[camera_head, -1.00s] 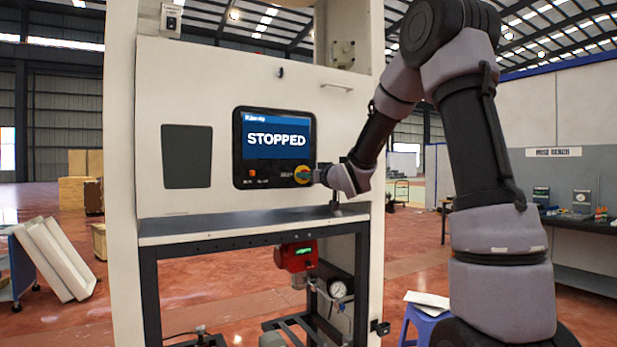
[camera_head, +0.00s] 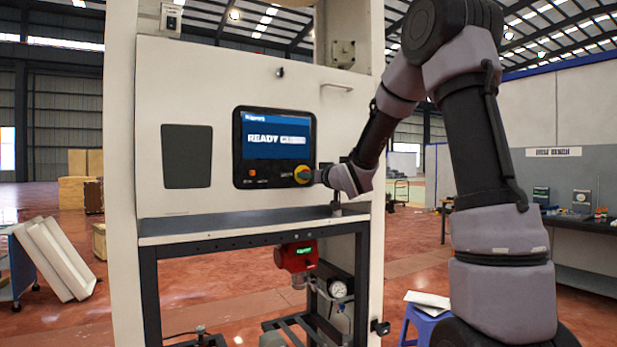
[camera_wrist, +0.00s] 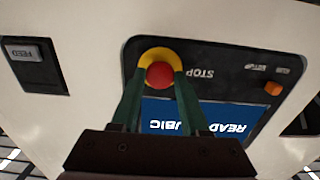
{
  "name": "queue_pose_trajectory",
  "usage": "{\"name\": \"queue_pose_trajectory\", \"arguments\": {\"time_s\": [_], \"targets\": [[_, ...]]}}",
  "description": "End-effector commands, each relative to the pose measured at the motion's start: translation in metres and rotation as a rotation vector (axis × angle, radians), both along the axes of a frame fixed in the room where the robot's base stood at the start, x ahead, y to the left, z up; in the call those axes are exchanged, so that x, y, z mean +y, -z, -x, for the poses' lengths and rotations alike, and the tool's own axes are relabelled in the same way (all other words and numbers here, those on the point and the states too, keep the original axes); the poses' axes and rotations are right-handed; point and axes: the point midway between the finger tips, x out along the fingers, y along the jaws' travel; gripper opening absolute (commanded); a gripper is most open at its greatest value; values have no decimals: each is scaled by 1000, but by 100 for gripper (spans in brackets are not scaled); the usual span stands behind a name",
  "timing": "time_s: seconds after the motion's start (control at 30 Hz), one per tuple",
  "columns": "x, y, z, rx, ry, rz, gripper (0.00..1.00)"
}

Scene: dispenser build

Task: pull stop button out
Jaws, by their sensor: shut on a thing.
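The stop button (camera_wrist: 159,75) is a red knob in a yellow ring, at the edge of the black control panel (camera_wrist: 225,60) in the wrist view, beside the word STOP. In the head view the stop button (camera_head: 302,174) sits at the panel's lower right, partly hidden by my gripper (camera_head: 316,175). In the wrist view my gripper (camera_wrist: 160,85) has its two green fingers on either side of the red knob, shut on it. The screen (camera_head: 276,138) is blue with white text that starts with READY; the rest is hard to read.
A FEED button (camera_wrist: 24,52) is on the white machine face in the wrist view. A narrow shelf (camera_head: 240,226) juts out below the panel. A blue stool (camera_head: 425,325) stands on the floor at the right, with a bench beyond it.

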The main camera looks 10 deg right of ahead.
Motion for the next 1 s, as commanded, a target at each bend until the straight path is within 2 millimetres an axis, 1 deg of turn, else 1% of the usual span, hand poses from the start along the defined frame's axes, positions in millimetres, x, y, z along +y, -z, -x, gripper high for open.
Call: {"name": "queue_pose_trajectory", "arguments": {"time_s": [0.07, 0.27, 0.3, 0.33, 0.37, 0.63, 0.73, 0.87, 1.0], "targets": [[-2, 0, 5, 0, 1, 0, 0], [-2, 0, 5, 1, 1, 0, 0], [-2, 0, 5, 1, 1, 0, 60], [-2, 0, 5, 1, 1, 0, 72], [-2, 0, 5, 1, 1, 0, 76], [-2, 0, 5, 1, 0, 0, 76], [-3, 0, 9, 1, 1, 0, 76], [-9, 0, 26, 0, 3, 2, 76], [-18, 0, 54, -1, 2, 3, 76]]}}
